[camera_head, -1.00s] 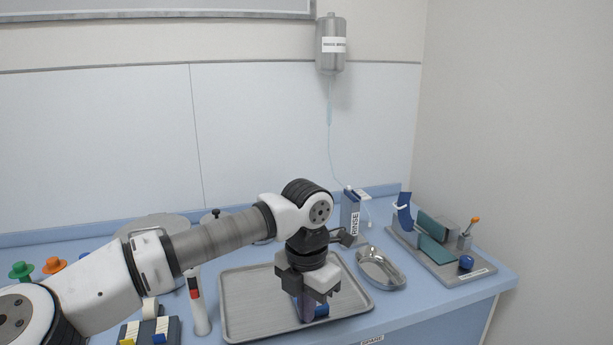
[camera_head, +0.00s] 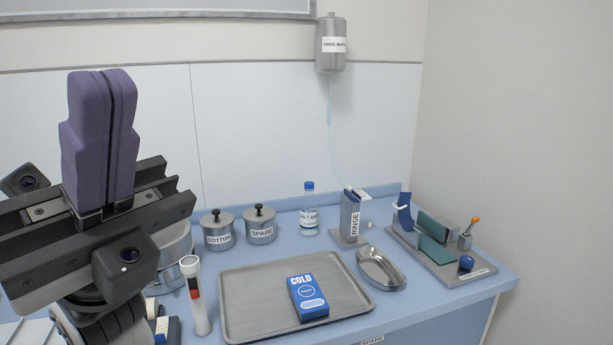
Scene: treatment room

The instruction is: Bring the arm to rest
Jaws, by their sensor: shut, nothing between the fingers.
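My gripper (camera_head: 102,78) is large at the left of the head view, close to the camera. Its purple fingers point up and are pressed together, with nothing between them. It is raised and apart from everything on the counter. Part of my arm shows below it at the lower left. The gripper hides the left part of the counter and some of the wall behind it.
A grey tray (camera_head: 245,300) holds a blue COLD pack (camera_head: 308,297). Around it stand a white tube (camera_head: 198,300), COTTON (camera_head: 217,232) and SPARE (camera_head: 260,226) canisters, a bottle (camera_head: 309,212), a RINSE holder (camera_head: 351,215), a metal dish (camera_head: 381,268) and a grey rack (camera_head: 435,252).

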